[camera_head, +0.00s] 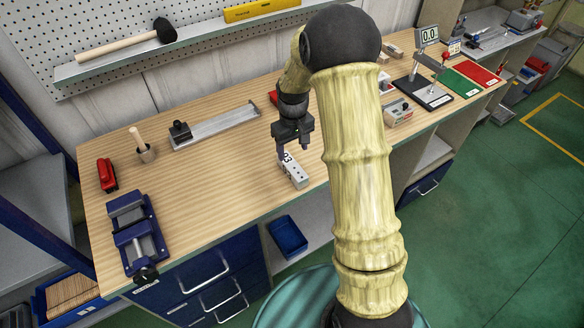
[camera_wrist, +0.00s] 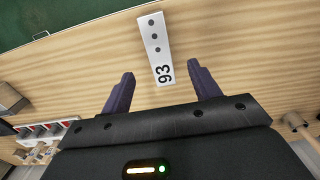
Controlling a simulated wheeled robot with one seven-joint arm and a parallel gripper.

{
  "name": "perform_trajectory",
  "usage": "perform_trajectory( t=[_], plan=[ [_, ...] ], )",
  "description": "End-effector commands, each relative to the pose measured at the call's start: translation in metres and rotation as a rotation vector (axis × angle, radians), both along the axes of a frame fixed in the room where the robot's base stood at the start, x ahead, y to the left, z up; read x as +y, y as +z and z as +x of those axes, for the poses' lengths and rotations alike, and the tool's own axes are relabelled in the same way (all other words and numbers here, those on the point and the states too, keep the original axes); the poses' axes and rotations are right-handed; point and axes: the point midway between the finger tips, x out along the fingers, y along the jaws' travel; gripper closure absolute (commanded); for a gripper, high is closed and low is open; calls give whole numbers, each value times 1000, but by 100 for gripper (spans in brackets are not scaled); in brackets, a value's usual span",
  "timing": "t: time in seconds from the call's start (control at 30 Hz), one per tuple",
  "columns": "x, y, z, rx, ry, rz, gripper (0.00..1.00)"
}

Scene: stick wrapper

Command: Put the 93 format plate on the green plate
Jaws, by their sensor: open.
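The 93 format plate (camera_head: 293,172) is a small white block with dark holes and a black "93" on one end. It lies on the wooden workbench just below my gripper (camera_head: 305,148). In the wrist view the 93 format plate (camera_wrist: 155,45) shows ahead of and between my open fingers (camera_wrist: 158,88), with its "93" end nearest them. The green plate (camera_head: 461,84) lies flat at the far right end of the bench, beside a red plate. It is well away from my gripper.
The red plate (camera_head: 479,73) adjoins the green plate. A gauge stand (camera_head: 424,92) with a display stands left of them. A blue vise (camera_head: 136,235), a red tool (camera_head: 107,174) and a metal rail (camera_head: 215,125) are on the left. Bench surface around the format plate is clear.

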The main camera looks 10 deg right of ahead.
Motion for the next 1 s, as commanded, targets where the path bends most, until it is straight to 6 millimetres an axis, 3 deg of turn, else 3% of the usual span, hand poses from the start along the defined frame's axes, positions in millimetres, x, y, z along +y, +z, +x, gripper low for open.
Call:
perform_trajectory(
  t=[0.27,0.73,1.0],
  plan=[
    [0,-40,0,2,-1,-1,38],
    [0,-48,1,1,-1,0,38],
    [0,-74,6,3,-1,0,38]
  ],
)
